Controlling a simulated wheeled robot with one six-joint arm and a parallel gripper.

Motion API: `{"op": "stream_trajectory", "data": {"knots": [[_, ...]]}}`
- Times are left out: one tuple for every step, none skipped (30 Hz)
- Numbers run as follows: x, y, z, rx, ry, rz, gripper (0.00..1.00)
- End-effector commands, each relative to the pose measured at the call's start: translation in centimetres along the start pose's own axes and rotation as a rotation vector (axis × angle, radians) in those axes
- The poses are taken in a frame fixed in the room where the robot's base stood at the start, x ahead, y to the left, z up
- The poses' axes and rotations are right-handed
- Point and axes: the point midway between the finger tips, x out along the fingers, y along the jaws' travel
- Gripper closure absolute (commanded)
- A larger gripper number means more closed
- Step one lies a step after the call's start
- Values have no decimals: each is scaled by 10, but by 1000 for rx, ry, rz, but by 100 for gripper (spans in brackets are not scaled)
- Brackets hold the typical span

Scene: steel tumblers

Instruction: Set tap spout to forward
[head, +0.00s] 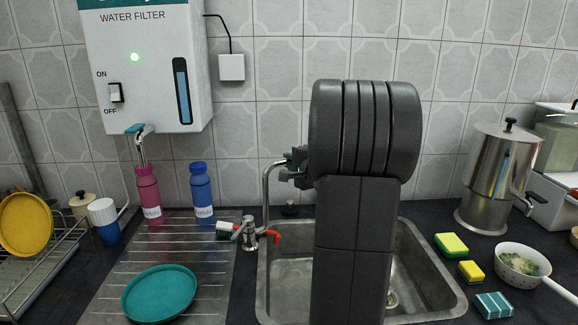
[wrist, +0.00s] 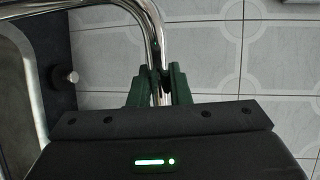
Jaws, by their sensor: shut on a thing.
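The chrome tap spout (head: 266,195) rises at the left rim of the sink and bends over to the right at its top. Its far end is hidden by my gripper and arm. My gripper (head: 296,160) is at the top of the bend, shut on the spout. In the wrist view the dark green fingers (wrist: 160,84) close around the chrome pipe (wrist: 152,35). The tap body (head: 250,234) with a red-orange lever stands at the base of the spout.
My arm covers much of the sink (head: 425,270). A blue bottle (head: 201,195) and a pink bottle (head: 149,195) stand left of the tap, with a teal plate (head: 160,293) in front. Sponges (head: 451,245), a bowl (head: 518,262) and a steel container (head: 500,180) are on the right.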

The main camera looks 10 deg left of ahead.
Motion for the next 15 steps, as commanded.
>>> {"op": "stream_trajectory", "data": {"knots": [[-3, 5, 2, 1, 25, -4, 100], [-6, 6, 2, 3, 42, -4, 100], [-9, 7, 3, 7, 67, -5, 100], [-12, 8, 3, 11, 86, -5, 100], [-15, 8, 4, 13, 108, -6, 100], [-19, 9, 4, 18, 138, -5, 100], [-22, 9, 5, 21, 160, -6, 100], [-25, 10, 6, 25, 184, -6, 100], [-30, 10, 7, 31, 217, -6, 100], [-33, 10, 9, 35, 241, -6, 100], [-36, 10, 10, 39, 264, -7, 100], [-40, 10, 11, 44, 298, -7, 100], [-44, 11, 13, 48, 321, -6, 100], [-47, 11, 14, 53, 345, -5, 100], [-51, 11, 16, 58, 376, -6, 100]]}}
